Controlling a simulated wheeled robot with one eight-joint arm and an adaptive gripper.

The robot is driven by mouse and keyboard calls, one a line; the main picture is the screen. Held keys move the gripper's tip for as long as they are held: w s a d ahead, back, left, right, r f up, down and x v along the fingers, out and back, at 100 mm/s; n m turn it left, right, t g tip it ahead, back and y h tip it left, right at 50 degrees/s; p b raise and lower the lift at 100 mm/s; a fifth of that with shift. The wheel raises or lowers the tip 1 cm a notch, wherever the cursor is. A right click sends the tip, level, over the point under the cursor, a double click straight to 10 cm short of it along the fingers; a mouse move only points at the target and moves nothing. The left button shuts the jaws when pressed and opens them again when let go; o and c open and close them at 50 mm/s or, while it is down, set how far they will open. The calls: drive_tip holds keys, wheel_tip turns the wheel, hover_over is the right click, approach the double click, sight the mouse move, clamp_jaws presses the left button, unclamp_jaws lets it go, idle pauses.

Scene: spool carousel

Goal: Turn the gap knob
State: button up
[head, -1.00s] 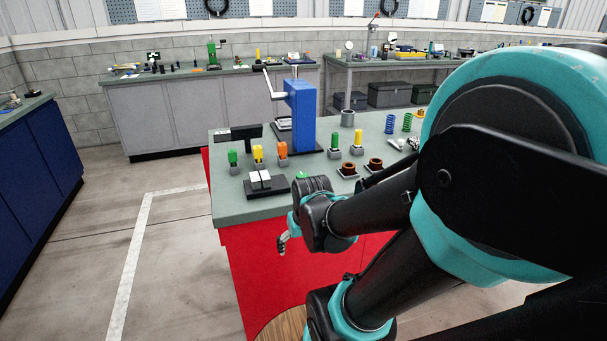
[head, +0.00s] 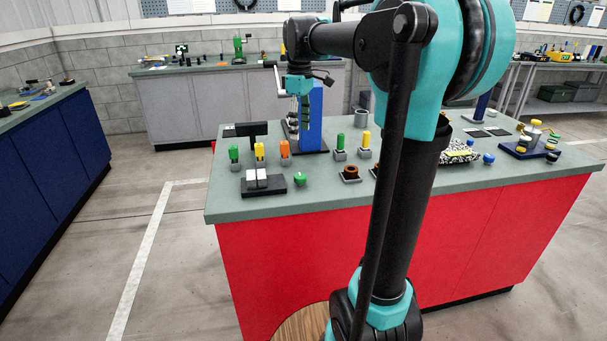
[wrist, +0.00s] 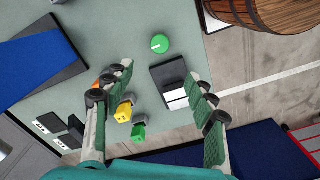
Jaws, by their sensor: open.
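A round green knob (head: 299,179) with a white line across its top sits near the table's front edge. It also shows in the wrist view (wrist: 160,43), top centre, beyond my fingertips. My gripper (head: 298,122) hangs above the table, in front of the blue upright in the head view.
Green, yellow and orange pegs (head: 285,149) stand in grey holders left of the knob; a green and a yellow peg (head: 365,140) stand behind it to the right.

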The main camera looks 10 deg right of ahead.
sight(300, 176)
wheel_tip(300, 176, down, 16)
drive_tip(key=shift+f, duration=0.1)
idle(0.4)
drive_tip(key=shift+c, duration=0.6)
drive_tip(key=c, duration=1)
drive_tip(key=m, duration=0.4)
drive_tip(key=shift+m, duration=2.4)
